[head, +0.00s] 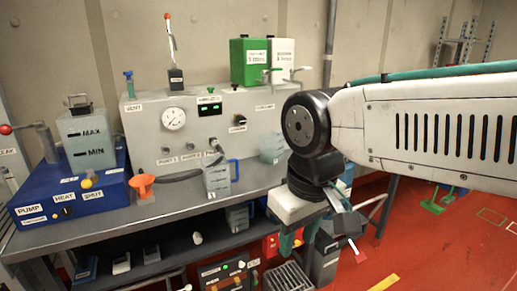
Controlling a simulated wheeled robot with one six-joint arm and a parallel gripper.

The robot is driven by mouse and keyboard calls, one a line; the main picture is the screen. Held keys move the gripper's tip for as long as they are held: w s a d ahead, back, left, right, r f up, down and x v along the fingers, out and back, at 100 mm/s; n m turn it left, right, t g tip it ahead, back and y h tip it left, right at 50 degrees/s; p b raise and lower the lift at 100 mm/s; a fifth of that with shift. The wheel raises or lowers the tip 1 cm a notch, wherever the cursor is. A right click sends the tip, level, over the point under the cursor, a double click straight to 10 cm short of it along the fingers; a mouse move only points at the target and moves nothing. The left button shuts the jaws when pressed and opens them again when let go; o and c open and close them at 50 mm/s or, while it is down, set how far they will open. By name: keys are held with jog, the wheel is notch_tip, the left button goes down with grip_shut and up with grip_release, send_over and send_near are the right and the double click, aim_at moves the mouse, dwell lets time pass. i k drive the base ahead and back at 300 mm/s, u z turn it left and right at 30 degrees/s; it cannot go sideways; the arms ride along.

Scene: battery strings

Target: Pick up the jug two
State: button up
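A translucent grey jug (217,182) with a blue handle on its right stands on the bench in front of the grey panel; the small mark low on its front looks like a 1. A second pale jug (272,148) stands further right and back, close to my arm. A third jug-like vessel (237,218) is on the lower shelf. I cannot read a 2 on any of them. My gripper (302,238) hangs at the right end of the bench, pointing down and apart from the jugs on the bench. Its fingers are small and cluttered by what lies behind.
A blue pump box (70,195) carries a MAX/MIN tank (88,138) at left. Green (249,60) and white (283,55) cans top the panel.

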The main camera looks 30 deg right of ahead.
aim_at(273, 144)
jog(key=z, duration=0.55)
jog(key=i, duration=1)
jog(key=z, duration=0.25)
